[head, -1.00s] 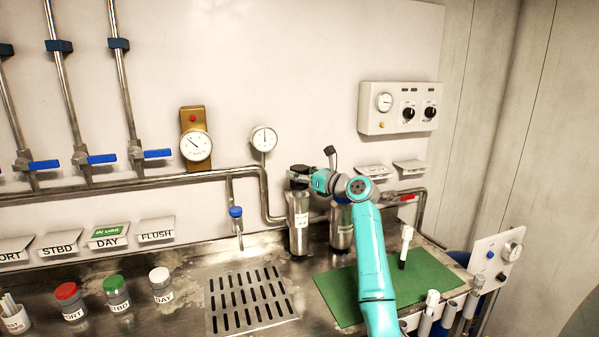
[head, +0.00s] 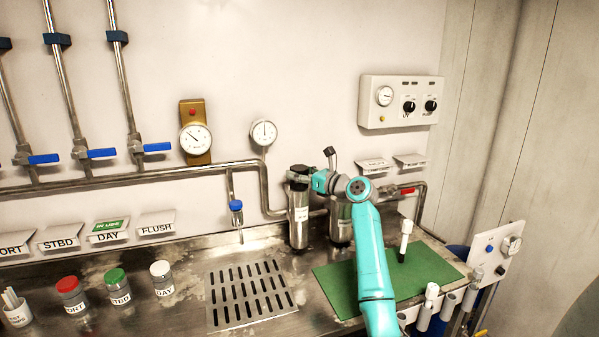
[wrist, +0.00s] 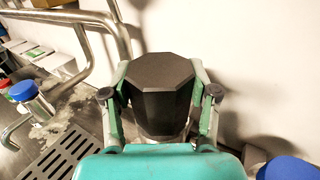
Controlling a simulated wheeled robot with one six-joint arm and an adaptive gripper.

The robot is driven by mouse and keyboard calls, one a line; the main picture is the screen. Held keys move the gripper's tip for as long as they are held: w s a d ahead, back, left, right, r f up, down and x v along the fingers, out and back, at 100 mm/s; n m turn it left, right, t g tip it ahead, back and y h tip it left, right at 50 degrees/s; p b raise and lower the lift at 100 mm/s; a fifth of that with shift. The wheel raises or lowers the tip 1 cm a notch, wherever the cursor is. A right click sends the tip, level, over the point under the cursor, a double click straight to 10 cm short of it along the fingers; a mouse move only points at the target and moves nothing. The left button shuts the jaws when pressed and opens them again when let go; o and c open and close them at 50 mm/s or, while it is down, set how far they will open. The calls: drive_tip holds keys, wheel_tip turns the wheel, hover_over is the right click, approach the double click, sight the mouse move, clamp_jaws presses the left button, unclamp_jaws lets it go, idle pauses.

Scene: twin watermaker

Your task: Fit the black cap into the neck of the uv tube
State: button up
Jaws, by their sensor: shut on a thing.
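My gripper (head: 302,177) is shut on the black cap (wrist: 160,92), an eight-sided dark block between the two green fingers in the wrist view. In the head view, the cap (head: 298,170) is at the top of the left steel cylinder (head: 299,218), which has a white label and looks like the uv tube. The cylinder stands upright at the back of the counter. The gripper hides its neck, so I cannot tell how far the cap is in it. In the wrist view the cap hides the tube.
A second steel cylinder (head: 341,225) stands close to the right, partly behind my arm. A pipe (head: 262,190) and a gauge (head: 263,132) are on the wall behind. A drain grate (head: 250,298) is in front.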

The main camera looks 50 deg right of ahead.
drive_tip(key=shift+f, duration=0.2)
drive_tip(key=o, duration=1)
drive_tip(key=shift+o, duration=0.2)
drive_tip(key=s, duration=1.2)
drive_tip(key=shift+a, duration=0.2)
